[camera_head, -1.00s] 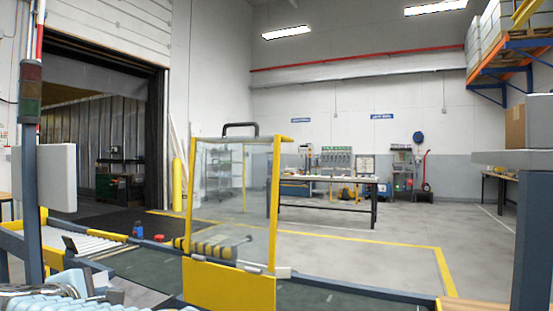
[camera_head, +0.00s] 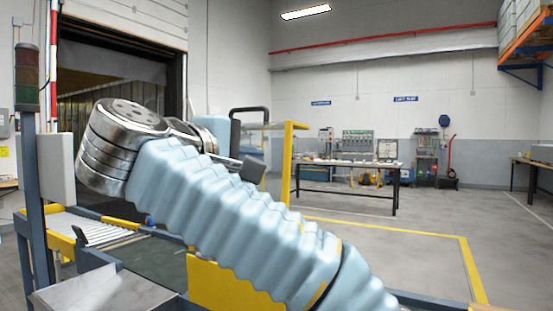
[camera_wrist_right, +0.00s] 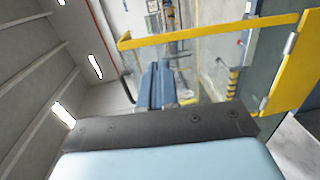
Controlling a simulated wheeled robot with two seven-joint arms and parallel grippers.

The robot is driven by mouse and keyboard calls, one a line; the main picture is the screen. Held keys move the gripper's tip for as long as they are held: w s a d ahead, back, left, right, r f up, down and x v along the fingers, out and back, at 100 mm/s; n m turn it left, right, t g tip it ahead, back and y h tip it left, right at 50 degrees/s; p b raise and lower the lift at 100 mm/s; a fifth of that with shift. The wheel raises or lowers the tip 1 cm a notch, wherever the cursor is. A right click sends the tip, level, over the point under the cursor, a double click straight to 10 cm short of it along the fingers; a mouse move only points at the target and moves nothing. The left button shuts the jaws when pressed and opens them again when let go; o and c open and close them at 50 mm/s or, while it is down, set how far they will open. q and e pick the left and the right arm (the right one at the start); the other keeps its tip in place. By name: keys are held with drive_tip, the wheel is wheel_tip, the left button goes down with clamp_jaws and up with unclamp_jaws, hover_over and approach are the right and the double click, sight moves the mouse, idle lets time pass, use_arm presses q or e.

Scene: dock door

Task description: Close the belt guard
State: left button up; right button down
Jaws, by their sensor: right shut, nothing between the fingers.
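The belt guard (camera_head: 287,165) is a clear pane in a yellow frame with a black handle (camera_head: 250,110) on top. It stands upright over the dark conveyor belt. My right arm crosses in front of it and hides much of its pane and lower part. My right gripper (camera_head: 254,168) is shut and empty, below the handle in the head view. In the right wrist view the shut fingers (camera_wrist_right: 157,88) point toward the guard's yellow frame (camera_wrist_right: 210,31); the handle (camera_wrist_right: 127,88) is just left of them. I cannot tell whether they touch the guard. My left gripper is not in view.
A post with a signal light (camera_head: 27,78) and a grey panel (camera_head: 57,168) stand at the left beside a roller conveyor (camera_head: 85,227). A workbench (camera_head: 345,163) stands far back. The floor right of the conveyor is clear.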

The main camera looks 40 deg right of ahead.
sight(285, 159)
drive_tip(key=x, duration=0.8)
drive_tip(key=shift+w+d+f, duration=0.1)
drive_tip(key=shift+w+d, duration=0.1)
drive_tip(key=shift+d, duration=0.1)
